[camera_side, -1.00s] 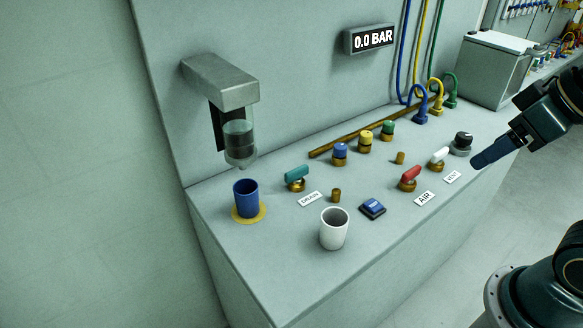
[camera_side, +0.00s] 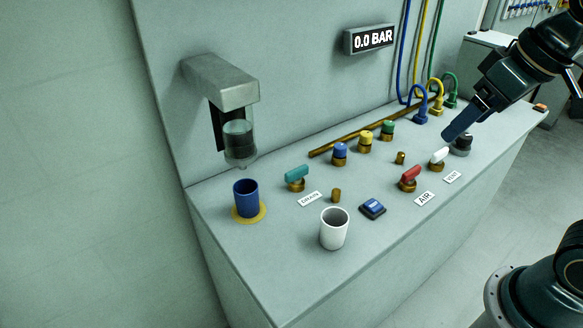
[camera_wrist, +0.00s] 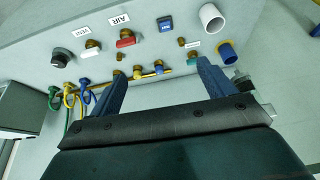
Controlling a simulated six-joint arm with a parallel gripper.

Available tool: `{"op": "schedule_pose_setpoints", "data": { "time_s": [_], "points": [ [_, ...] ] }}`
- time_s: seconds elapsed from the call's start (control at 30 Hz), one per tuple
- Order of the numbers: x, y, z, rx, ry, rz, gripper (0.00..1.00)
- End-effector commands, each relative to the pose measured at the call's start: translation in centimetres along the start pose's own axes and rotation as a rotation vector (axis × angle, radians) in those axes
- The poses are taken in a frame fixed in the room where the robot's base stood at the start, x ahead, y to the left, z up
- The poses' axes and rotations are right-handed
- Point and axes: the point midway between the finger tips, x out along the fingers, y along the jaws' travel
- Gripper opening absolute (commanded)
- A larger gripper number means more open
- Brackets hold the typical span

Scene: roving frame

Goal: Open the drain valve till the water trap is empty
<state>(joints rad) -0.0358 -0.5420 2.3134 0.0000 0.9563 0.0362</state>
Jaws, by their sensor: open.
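The teal drain valve handle (camera_side: 297,173) stands on a brass base behind the DRAIN label (camera_side: 311,198); it also shows near the right finger in the wrist view (camera_wrist: 192,56). A blue cup (camera_side: 246,198) stands on a yellow ring below the trap. My gripper (camera_side: 452,133) is above the right part of the bench, near the white vent handle (camera_side: 439,154) and well right of the drain valve. In the wrist view my gripper (camera_wrist: 160,85) has its fingers wide apart with nothing held.
A white cup (camera_side: 334,229) and a blue switch (camera_side: 372,208) stand at the front. The red air valve (camera_side: 410,177), capped knobs (camera_side: 365,141) and small brass fittings (camera_side: 336,195) lie between my gripper and the drain valve. The display (camera_side: 369,38) reads 0.0 BAR.

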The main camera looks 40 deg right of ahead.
Motion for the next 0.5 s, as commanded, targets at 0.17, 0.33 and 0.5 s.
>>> {"op": "schedule_pose_setpoints", "data": {
  "time_s": [0.17,0.33,0.5],
  "points": [
    [0.6,-0.8,-4.0,0.000,-0.055,-0.007,0.82],
    [1.6,-1.7,-7.4,0.001,-0.104,-0.011,0.82],
    [3.2,-2.8,-10.7,0.002,-0.153,-0.013,0.82]
  ]
}}
